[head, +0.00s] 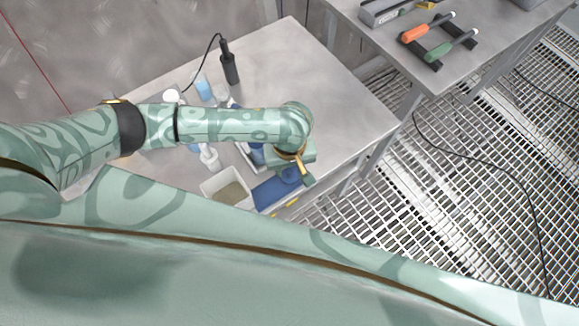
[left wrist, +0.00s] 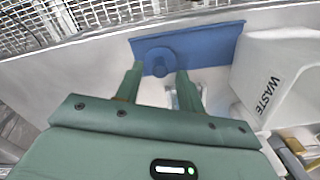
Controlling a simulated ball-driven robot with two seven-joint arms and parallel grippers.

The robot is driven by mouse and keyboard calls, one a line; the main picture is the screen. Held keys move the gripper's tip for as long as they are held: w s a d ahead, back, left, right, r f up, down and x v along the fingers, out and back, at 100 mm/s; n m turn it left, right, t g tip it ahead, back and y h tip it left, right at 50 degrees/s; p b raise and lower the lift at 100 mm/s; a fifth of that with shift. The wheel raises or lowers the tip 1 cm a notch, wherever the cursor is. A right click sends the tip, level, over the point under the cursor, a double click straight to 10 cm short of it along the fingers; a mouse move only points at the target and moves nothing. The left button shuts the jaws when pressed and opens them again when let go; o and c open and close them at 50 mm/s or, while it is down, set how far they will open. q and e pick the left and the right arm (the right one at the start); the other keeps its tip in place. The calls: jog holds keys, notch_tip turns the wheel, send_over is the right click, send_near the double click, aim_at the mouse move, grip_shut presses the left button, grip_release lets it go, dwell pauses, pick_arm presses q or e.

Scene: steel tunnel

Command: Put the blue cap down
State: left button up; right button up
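The blue cap (left wrist: 160,62) is round with a raised middle and shows against the blue mat (left wrist: 225,38) in the left wrist view. My left gripper (left wrist: 160,70) has its fingertips on either side of the cap, with the cap filling most of the gap. I cannot tell whether the fingers touch it or whether it rests on the mat. In the head view my left gripper (head: 303,172) is over the mat (head: 268,196) at the bench's front edge; the cap is hidden there. My right gripper is not in view.
A white bin marked WASTE (left wrist: 275,75) stands beside the mat; the head view also shows a white bin (head: 222,178) there. The bench's right part (head: 325,95) is clear.

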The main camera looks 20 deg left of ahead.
pick_arm(q)
notch_tip(320, 180, up, 10)
jog(key=p, duration=0.4)
